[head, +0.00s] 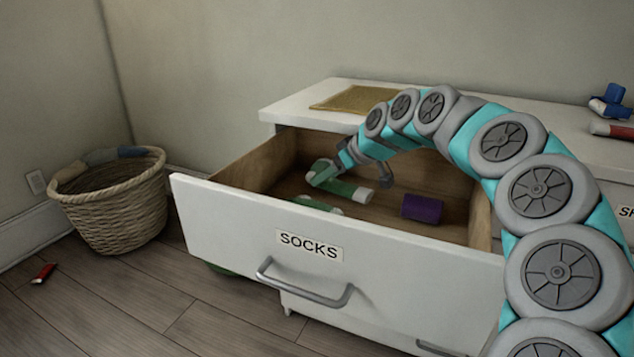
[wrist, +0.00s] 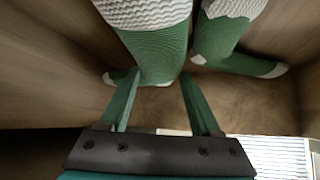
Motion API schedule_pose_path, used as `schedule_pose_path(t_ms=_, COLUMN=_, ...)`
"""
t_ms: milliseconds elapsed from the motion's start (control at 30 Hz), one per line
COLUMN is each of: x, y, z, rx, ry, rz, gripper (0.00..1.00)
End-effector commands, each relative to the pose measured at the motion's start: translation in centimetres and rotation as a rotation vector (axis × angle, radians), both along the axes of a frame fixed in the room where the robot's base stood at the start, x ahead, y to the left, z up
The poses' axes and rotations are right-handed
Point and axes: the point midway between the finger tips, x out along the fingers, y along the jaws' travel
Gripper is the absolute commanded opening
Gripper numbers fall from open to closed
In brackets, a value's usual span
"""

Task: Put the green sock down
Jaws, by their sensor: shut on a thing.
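A green sock with white ends (wrist: 155,55) is between the two fingers of my gripper (wrist: 160,78) in the wrist view. My gripper is shut on it. In the head view this sock (head: 345,189) is low inside the open drawer marked SOCKS (head: 222,212). I cannot tell whether it touches the drawer floor. A second green sock with white ends (wrist: 222,45) lies beside it in the wrist view. The head view also shows this second sock (head: 318,204), partly hidden by the drawer front.
A purple folded item (head: 423,208) lies at the right in the drawer. A wicker basket (head: 112,210) stands on the floor at left, near a small red item (head: 43,273). A tan mat (head: 352,98) and blue and red items (head: 610,103) are on the dresser top.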

Motion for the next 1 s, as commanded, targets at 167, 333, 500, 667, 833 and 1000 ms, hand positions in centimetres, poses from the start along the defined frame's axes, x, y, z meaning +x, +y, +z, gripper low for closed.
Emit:
schedule_pose_path(t_ms=167, x=1.0, y=1.3, z=-0.8, rx=0.000, ry=-0.001, rz=0.001, gripper=0.03)
schedule_pose_path(t_ms=333, x=1.6, y=1.9, z=-1.3, rx=0.000, ry=-0.001, rz=-0.001, gripper=0.03)
schedule_pose_path(t_ms=500, x=2.8, y=3.4, z=-2.6, rx=-0.001, ry=-0.002, rz=-0.001, gripper=0.03)
schedule_pose_path(t_ms=667, x=3.2, y=3.8, z=-3.1, rx=0.001, ry=-0.004, rz=-0.002, gripper=0.03)
schedule_pose_path(t_ms=833, x=3.2, y=3.8, z=-3.1, rx=0.001, ry=-0.002, rz=-0.001, gripper=0.03)
schedule_pose_path(t_ms=1000, x=3.2, y=3.7, z=-3.3, rx=0.001, ry=-0.002, rz=-0.001, gripper=0.74)
